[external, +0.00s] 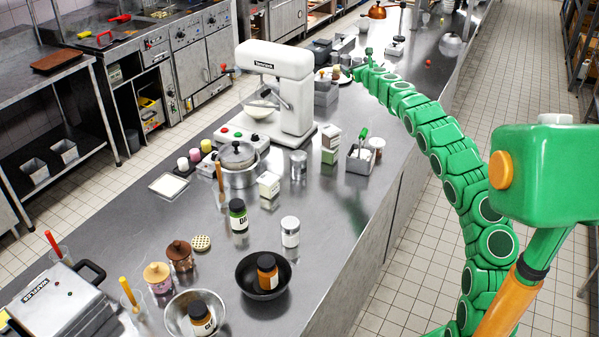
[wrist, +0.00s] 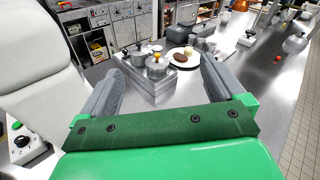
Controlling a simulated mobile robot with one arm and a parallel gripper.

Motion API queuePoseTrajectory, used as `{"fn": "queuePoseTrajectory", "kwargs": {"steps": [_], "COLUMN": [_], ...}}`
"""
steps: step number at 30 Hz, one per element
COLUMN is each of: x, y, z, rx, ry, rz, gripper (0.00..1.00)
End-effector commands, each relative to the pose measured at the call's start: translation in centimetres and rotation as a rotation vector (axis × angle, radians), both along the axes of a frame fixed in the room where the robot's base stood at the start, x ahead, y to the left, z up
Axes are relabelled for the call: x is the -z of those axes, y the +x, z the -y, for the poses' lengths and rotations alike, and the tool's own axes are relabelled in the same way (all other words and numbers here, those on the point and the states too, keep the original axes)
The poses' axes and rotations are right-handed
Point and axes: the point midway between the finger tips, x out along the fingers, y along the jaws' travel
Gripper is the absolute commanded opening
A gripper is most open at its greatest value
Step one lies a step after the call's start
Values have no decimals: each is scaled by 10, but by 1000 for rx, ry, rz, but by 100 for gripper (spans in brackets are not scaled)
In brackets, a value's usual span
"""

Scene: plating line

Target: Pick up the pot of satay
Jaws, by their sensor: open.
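In the wrist view, small grey lidded pots stand on a metal box-like stand: one pot (wrist: 157,68) in front with a yellow-orange knob, and another pot (wrist: 139,56) just behind it to the left. I cannot read a label to tell which one is the satay. My gripper (wrist: 161,66) is open and empty, its two grey fingers spread on either side of the stand in the picture, with the pots apart from them. In the external view my gripper (external: 362,64) is at the far part of the counter, right of the mixer. The pots are small there.
A white plate (wrist: 184,64) with brown food lies beyond the pots. The white stand mixer (wrist: 40,60) is close on the left. More pots and dark containers stand farther back.

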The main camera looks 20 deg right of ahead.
Motion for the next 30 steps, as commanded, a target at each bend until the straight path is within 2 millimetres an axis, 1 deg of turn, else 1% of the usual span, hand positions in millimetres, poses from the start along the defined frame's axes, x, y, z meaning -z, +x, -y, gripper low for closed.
{"fn": "queuePoseTrajectory", "kwargs": {"steps": [1,5,8,14,18,21,30], "x": [3,22,34,60,74,79,91], "y": [-7,-28,-48,-99,-127,-143,-181], "z": [13,30,43,70,79,84,97], "rx": [-35,-147,-230,-384,-459,-497,-576], "ry": [-8,-18,-20,2,24,37,75], "rz": [-16,-71,-112,-202,-248,-271,-319], "gripper": [96,96,96,96,96,96,96]}}
